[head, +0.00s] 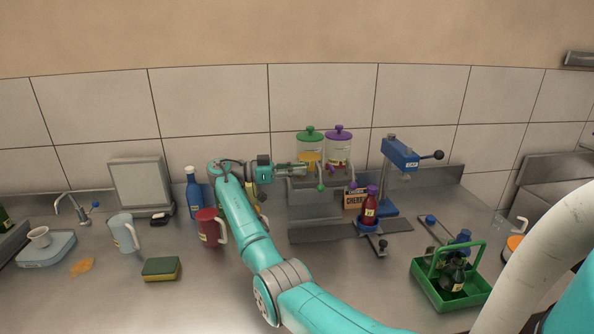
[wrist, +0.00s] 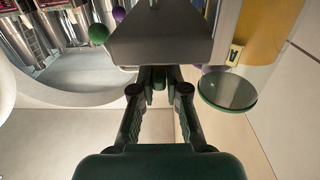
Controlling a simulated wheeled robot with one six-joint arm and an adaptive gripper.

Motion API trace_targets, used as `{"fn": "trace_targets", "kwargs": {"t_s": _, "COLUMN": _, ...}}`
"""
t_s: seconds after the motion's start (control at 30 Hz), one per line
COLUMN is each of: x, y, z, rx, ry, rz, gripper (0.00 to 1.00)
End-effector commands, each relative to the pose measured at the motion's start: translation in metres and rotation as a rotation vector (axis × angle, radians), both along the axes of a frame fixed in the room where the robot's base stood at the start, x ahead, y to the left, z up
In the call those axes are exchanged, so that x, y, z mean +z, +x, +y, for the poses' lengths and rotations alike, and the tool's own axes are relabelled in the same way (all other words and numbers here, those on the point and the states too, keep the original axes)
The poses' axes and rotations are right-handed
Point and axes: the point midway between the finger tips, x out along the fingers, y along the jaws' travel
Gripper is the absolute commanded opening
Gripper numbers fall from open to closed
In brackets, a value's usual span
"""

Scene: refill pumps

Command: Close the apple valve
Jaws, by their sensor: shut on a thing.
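The apple dispenser looks like the jar (head: 309,156) of yellow juice with a green lid, on a grey stand at the wall. Its valve ends in a green ball (head: 320,188) at the front, which also shows in the wrist view (wrist: 98,34). My gripper (head: 303,168) is in front of this jar, just up and left of the green ball. In the wrist view my fingers (wrist: 160,78) are drawn together at the edge of a grey block (wrist: 160,42), which hides the tips. I cannot make out what they grip. The green ball shows apart from the fingers.
A second jar (head: 339,150) with a purple lid stands close on the right, with its purple ball (head: 351,179). A red bottle (head: 370,208) and a blue press (head: 400,155) stand further right. A red mug (head: 209,228) and a blue bottle (head: 193,195) stand left of my arm.

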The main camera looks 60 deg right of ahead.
Motion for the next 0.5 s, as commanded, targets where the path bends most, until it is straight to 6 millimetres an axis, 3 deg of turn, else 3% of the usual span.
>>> {"fn": "trace_targets", "kwargs": {"t_s": 0.17, "x": 0.0000, "y": 0.0000, "z": 0.0004, "rx": 0.000, "ry": -0.001, "rz": 0.001, "gripper": 0.00}}
{"fn": "trace_targets", "kwargs": {"t_s": 0.2, "x": 0.0000, "y": 0.0000, "z": 0.0004, "rx": 0.000, "ry": -0.001, "rz": 0.001, "gripper": 0.23}}
{"fn": "trace_targets", "kwargs": {"t_s": 0.27, "x": 0.0000, "y": 0.0000, "z": 0.0004, "rx": 0.000, "ry": -0.001, "rz": 0.001, "gripper": 0.38}}
{"fn": "trace_targets", "kwargs": {"t_s": 0.5, "x": 0.0000, "y": 0.0000, "z": 0.0003, "rx": 0.001, "ry": 0.000, "rz": 0.000, "gripper": 0.39}}
